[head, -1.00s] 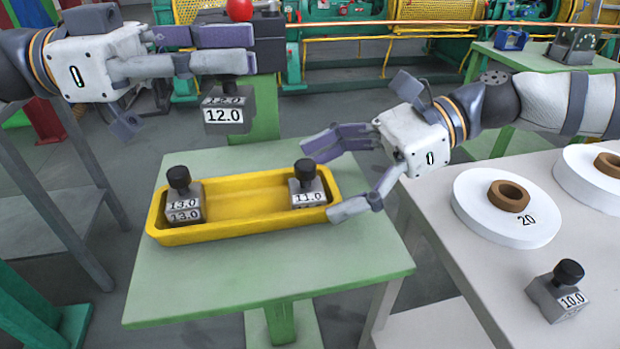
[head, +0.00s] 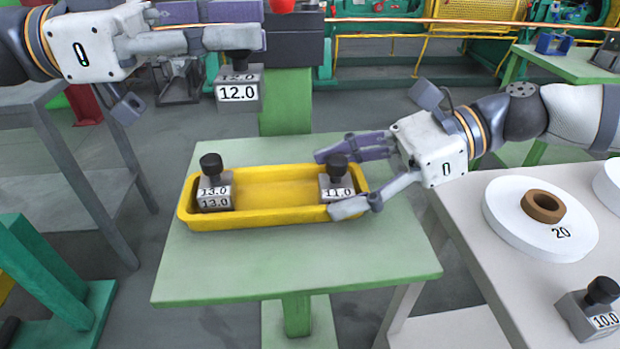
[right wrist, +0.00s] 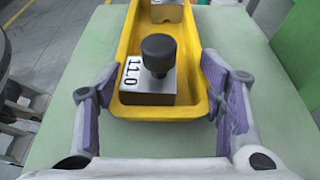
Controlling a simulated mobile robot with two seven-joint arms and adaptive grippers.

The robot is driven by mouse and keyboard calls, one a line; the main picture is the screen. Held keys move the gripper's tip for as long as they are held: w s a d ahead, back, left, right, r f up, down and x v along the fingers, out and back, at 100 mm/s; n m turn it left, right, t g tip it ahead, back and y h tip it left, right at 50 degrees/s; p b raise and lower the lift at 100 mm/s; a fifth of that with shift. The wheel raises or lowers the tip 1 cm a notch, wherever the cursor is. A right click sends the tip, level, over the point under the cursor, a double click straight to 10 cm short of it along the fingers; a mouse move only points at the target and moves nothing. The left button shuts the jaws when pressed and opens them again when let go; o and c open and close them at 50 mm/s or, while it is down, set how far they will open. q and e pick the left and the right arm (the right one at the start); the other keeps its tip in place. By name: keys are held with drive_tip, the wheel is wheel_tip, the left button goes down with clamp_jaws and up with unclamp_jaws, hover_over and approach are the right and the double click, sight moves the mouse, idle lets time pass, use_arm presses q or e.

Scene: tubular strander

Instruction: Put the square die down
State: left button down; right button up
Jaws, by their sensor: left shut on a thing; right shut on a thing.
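A grey square die marked 12.0 (head: 238,93) hangs from my left gripper (head: 245,30), which is shut on its black knob at the upper left of the head view. The die is in the air, beyond the yellow tray. My right gripper (head: 328,184) is shut on the right end of the yellow tray (head: 270,214), one finger along each long side. The right wrist view shows these fingers (right wrist: 162,68) flanking the tray. The tray holds a die marked 13.0 (head: 214,196) at its left end and a die marked 11.0 (head: 338,190) at its right end.
The tray is on a small green table (head: 300,262), bare in front of the tray. A white table (head: 480,270) at right carries a white disc marked 20 (head: 510,222) and a die marked 10.0 (head: 592,312). A grey stand (head: 85,185) is at left.

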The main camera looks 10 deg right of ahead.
use_arm(q)
wheel_tip(320, 180, down, 10)
drive_tip(key=t, duration=0.1)
drive_tip(key=shift+a+r+n, duration=0.2)
drive_tip(key=shift+a+n, duration=0.1)
drive_tip(key=shift+a, duration=0.15)
drive_tip(key=shift+s+f, duration=0.1)
drive_tip(key=shift+f, duration=0.35)
drive_tip(key=shift+f, duration=0.15)
drive_tip(key=c, duration=1.5)
unclamp_jaws()
drive_tip(key=shift+o, duration=0.2)
